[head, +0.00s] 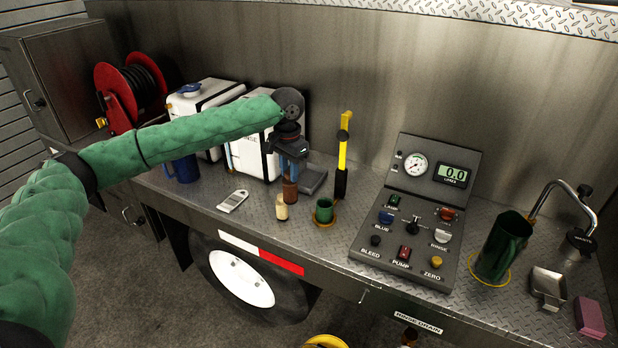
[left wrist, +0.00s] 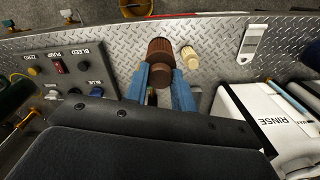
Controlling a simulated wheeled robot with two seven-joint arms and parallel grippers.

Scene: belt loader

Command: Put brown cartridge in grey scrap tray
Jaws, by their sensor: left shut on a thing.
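The brown cartridge (head: 289,191) is upright below my left gripper (head: 290,160), whose blue fingers are closed on its upper part. In the left wrist view the brown cartridge (left wrist: 160,48) shows between the fingertips of the gripper (left wrist: 159,75). I cannot tell whether its lower end touches the deck. A small metallic grey tray (head: 548,284) lies at the right end of the deck. A darker grey flat tray-like thing (head: 312,180) lies just behind the cartridge, partly hidden by the gripper. I cannot tell which is the scrap tray. My right gripper is out of view.
A cream cartridge (head: 282,208) stands close beside the brown one. A green cup (head: 324,211) and a yellow-handled tool (head: 343,155) are to the right. The control panel (head: 418,215), a tall green cylinder (head: 503,247) and a pink block (head: 590,317) stand farther right.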

